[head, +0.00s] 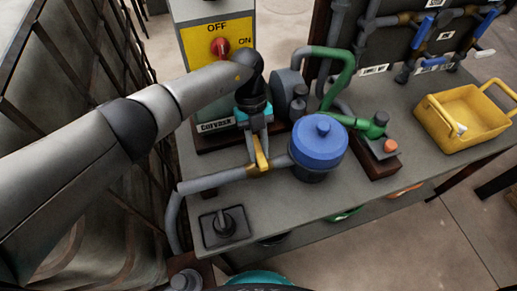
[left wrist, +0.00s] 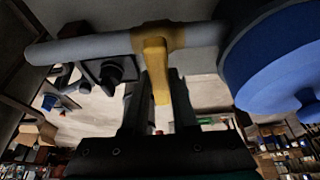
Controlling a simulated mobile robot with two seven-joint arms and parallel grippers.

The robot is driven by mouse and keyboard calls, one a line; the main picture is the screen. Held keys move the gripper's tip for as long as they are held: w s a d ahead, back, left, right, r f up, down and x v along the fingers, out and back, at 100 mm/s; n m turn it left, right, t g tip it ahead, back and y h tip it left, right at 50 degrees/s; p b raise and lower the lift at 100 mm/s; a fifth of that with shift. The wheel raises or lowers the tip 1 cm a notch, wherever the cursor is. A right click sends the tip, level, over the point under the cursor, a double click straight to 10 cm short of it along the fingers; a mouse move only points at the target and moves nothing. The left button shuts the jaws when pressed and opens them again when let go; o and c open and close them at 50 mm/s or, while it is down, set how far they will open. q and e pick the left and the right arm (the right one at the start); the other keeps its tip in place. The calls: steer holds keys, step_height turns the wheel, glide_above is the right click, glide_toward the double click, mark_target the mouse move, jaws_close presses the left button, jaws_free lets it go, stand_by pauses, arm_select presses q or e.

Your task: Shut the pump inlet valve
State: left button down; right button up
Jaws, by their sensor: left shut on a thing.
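The pump inlet valve has a yellow lever (head: 261,158) on the grey inlet pipe (head: 215,181), just left of the blue round-lidded housing (head: 318,142). My left gripper (head: 258,137) reaches down from above and is shut on the lever. In the left wrist view the lever (left wrist: 156,70) lies between the two fingers of the left gripper (left wrist: 158,92). There it stands out across the pipe (left wrist: 90,47), roughly at right angles to it. The brass valve body (left wrist: 185,36) shows behind it. My right gripper is not in view.
A yellow OFF/ON switch panel (head: 217,42) with a red knob stands behind my arm. Green pipes (head: 348,75) rise right of the pump. A yellow basket (head: 463,117) sits on the bench at right. A dark square fixture (head: 225,226) is at the front left.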

mark_target(259, 150)
arm_select(q)
steer(key=c, duration=0.7)
jaws_free()
step_height(259, 150, up, 20)
steer(key=p, duration=0.3)
